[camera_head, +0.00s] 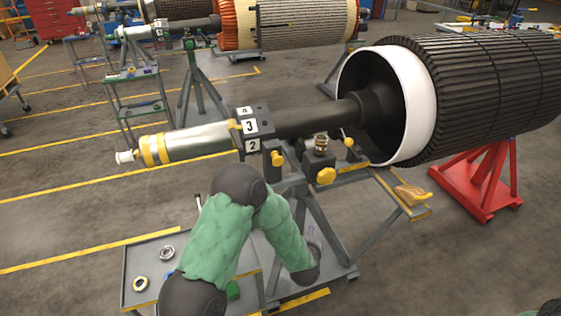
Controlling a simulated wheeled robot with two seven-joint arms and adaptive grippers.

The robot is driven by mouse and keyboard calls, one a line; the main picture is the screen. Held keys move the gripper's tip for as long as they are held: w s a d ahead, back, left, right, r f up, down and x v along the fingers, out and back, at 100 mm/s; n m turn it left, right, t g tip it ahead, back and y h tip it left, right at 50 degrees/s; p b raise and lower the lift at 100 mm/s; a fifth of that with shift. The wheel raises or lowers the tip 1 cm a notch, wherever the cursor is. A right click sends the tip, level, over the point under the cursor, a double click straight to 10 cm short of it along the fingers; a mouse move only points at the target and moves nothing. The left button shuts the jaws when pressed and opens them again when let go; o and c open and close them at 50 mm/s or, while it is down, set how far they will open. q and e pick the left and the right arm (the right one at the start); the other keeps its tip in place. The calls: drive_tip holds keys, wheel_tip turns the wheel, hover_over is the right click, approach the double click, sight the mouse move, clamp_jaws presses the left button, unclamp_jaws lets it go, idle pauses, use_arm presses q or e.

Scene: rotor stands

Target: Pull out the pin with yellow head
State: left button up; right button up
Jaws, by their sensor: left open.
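Several yellow heads show on the stand under the rotor shaft. One yellow-headed pin (326,176) sits at the front of the dark support block, below a brassy threaded part (321,142). Another yellow head (277,158) is to its left, under the number plates, and a smaller one (348,142) is to its right. All look seated in the stand. My left arm, with green sleeves, bends up and then down in front of the stand. My left gripper (313,238) is open, small and partly hidden at the arm's end, below the yellow heads and apart from them.
The rotor (490,85) rests at the right on a red stand (480,180). Its shaft runs left over the grey stand. A grey cart (140,262) with ring parts is at lower left. A yellow-edged shelf (400,192) juts out right.

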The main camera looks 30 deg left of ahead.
use_arm(q)
drive_tip(key=w+a+r+n+t+y, duration=0.25)
drive_tip(key=a+r+n+y, duration=0.2)
drive_tip(key=r, duration=0.65)
drive_tip(key=n+g+y, duration=0.2)
drive_tip(key=n+y, duration=0.3)
drive_tip(key=y, duration=0.1)
approach(279, 162)
drive_tip(key=shift+t, duration=0.25)
drive_tip(key=b+x, duration=0.2)
drive_tip(key=x, duration=0.8)
drive_tip(key=shift+w+a+f+b, duration=0.1)
drive_tip(key=shift+a+f+b, duration=0.1)
drive_tip(key=shift+a+b, duration=0.1)
clamp_jaws()
